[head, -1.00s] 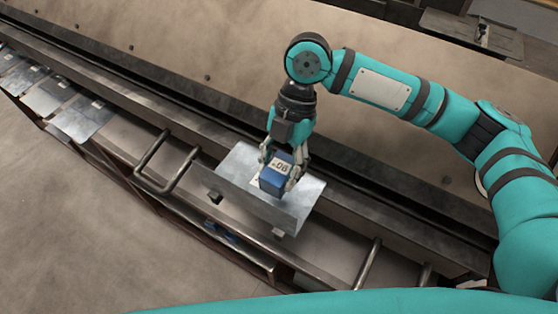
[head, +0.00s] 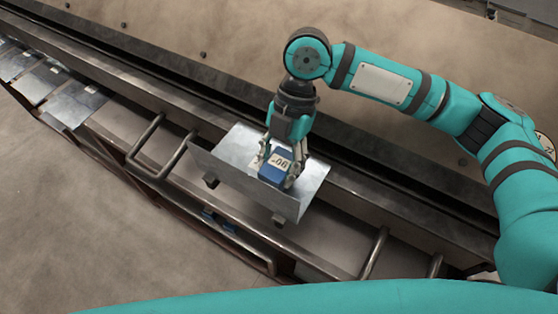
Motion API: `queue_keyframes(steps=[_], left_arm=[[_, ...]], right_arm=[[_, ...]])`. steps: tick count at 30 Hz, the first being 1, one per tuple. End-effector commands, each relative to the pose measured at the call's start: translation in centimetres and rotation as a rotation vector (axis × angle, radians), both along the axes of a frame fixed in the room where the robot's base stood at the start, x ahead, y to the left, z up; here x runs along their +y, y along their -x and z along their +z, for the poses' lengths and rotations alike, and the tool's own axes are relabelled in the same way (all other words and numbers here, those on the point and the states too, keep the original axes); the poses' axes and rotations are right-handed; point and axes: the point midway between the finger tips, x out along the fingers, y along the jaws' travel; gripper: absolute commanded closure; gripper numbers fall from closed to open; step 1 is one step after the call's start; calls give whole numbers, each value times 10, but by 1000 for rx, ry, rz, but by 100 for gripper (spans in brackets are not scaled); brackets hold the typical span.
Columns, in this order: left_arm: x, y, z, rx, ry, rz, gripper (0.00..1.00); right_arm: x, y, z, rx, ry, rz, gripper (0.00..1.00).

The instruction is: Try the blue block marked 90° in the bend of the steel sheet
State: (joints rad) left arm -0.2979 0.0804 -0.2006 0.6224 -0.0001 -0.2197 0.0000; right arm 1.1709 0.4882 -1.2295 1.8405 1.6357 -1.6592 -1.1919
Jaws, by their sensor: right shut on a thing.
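The bent steel sheet (head: 225,177) stands on the front ledge of the machine, with one flange rising at the front and the other running back. The blue block (head: 270,176) has a pale label reading 90° upside down in the picture. My right gripper (head: 279,170) points down and is shut on the blue block. The block is at the inside of the sheet's bend, behind the front flange. I cannot tell whether it touches both faces, as the flange hides its lower edge. My left gripper is not in view.
Bent bar handles (head: 160,165) and (head: 373,252) stick out at the front on both sides of the sheet. Several flat steel sheets (head: 75,108) lie at the left. Small blue things (head: 218,222) sit on a lower shelf. The wide tan surface behind is clear.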

Motion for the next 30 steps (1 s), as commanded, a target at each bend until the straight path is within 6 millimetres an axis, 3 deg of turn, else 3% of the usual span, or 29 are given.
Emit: queue_keyframes(steps=[30], left_arm=[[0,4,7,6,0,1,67]], right_arm=[[11,14,1,0,0,1,99]])
